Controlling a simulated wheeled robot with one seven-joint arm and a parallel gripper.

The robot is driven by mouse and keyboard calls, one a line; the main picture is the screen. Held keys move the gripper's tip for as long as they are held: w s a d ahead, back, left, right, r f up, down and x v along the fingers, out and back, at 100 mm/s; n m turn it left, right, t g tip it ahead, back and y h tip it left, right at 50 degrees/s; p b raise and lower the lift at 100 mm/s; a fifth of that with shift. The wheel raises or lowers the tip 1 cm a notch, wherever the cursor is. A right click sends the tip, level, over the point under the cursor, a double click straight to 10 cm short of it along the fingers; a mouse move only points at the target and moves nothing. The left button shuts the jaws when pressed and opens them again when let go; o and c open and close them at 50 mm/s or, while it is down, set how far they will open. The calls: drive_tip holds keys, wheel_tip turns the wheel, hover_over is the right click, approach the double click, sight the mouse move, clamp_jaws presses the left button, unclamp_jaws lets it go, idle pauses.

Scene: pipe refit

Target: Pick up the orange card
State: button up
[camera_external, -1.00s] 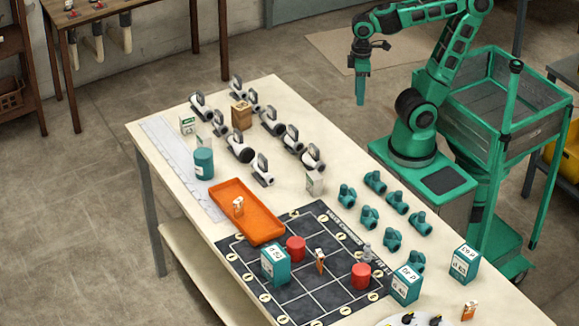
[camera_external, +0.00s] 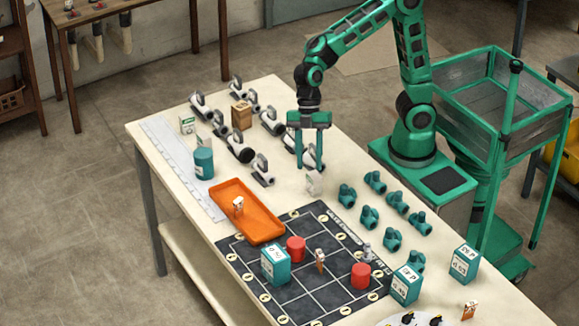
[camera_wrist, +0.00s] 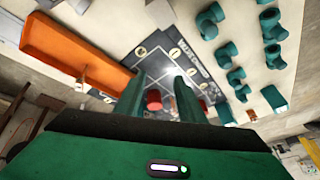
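Several small orange-and-white cards stand upright, and I cannot tell which one the task means. One card (camera_external: 320,261) stands on the dark gridded mat (camera_external: 318,284) between two red cylinders. Another card (camera_external: 469,310) stands near the table's front right edge; an orange piece there also shows in the wrist view (camera_wrist: 251,115). A pale card with some orange (camera_external: 238,206) stands in the orange tray (camera_external: 262,231). My gripper (camera_external: 309,160) points down above the table, behind the mat. Its fingers are apart and empty in the wrist view (camera_wrist: 160,85).
Red cylinders (camera_external: 296,249) (camera_external: 361,276) and a teal box (camera_external: 275,264) stand on the mat. Teal pipe fittings (camera_external: 369,217) lie to the right, with teal boxes (camera_external: 465,263) further forward. White-and-black valves (camera_external: 240,148) and a teal can (camera_external: 204,163) stand at the back.

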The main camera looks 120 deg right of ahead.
drive_tip(key=w+a+r+n+y, duration=0.2)
drive_tip(key=w+a+n+y, duration=0.25)
drive_tip(key=a, duration=0.35)
drive_tip(key=w+a+r+n+y, duration=0.3)
drive_tip(key=w+a+y, duration=0.25)
drive_tip(key=a, duration=0.35)
approach(317, 250)
drive_tip(key=s+a, duration=0.1)
drive_tip(key=shift+s+a+f+h, duration=0.1)
drive_tip(key=shift+a+f+h, duration=0.1)
drive_tip(key=shift+h, duration=0.2)
drive_tip(key=x, duration=0.5)
drive_tip(key=shift+w+x, duration=0.2)
drive_tip(key=shift+x, duration=0.7)
drive_tip(key=shift+w+x, duration=0.15)
drive_tip(key=shift+x, duration=0.8)
drive_tip(key=shift+w+x, duration=0.2)
drive_tip(key=shift+x, duration=0.7)
drive_tip(key=shift+d, duration=0.15)
clamp_jaws()
